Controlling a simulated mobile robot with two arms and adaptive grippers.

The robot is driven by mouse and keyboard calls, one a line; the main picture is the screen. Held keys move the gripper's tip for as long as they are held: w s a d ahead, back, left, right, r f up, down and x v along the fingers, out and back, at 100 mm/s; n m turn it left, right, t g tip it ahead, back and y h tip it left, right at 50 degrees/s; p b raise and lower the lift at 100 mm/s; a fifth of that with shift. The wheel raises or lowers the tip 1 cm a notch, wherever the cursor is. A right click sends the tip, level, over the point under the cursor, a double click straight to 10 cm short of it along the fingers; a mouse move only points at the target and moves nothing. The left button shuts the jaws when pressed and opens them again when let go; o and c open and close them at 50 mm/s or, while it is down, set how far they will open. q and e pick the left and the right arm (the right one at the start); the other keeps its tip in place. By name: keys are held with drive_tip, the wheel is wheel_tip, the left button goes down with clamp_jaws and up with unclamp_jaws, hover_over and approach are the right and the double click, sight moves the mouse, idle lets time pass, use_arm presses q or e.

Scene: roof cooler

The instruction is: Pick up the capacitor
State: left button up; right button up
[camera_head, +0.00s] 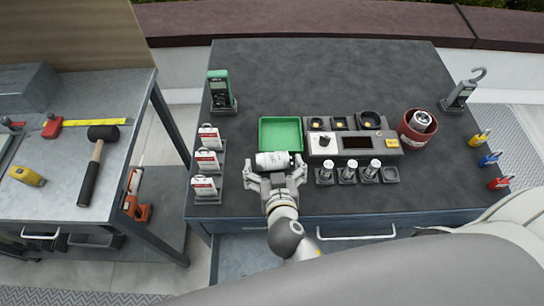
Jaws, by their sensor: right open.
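A silver-white cylinder with dark print, which looks like the capacitor (272,160), lies on its side at the front edge of the green tray (280,133). Whether it rests on the bench or is raised cannot be told. My right gripper (275,174) is at the near side of the cylinder, open, with one finger towards each end of it. Contact between fingers and cylinder cannot be made out. My left gripper is not in view. Another silver cylinder (420,120) stands in a round red holder (415,132) at the right.
A tester panel (353,142) sits right of the tray, with small silver cylinders (347,171) in front. Red-white packs (207,160) stand at left, a green meter (219,88) behind them. A clamp meter (461,92) is at right. The dark bench's back middle (320,75) is clear.

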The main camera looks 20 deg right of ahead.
drive_tip(key=shift+w+d+f, duration=0.15)
drive_tip(key=shift+w+d, duration=0.1)
drive_tip(key=shift+w, duration=0.35)
drive_tip(key=shift+w+d+f, duration=0.1)
drive_tip(key=shift+w+f, duration=0.15)
drive_tip(key=shift+w, duration=0.1)
drive_tip(key=shift+c, duration=0.9)
drive_tip(key=c, duration=0.9)
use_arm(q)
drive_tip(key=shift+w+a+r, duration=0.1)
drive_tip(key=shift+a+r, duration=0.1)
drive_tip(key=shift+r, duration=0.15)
use_arm(e)
drive_tip(key=shift+c, duration=0.4)
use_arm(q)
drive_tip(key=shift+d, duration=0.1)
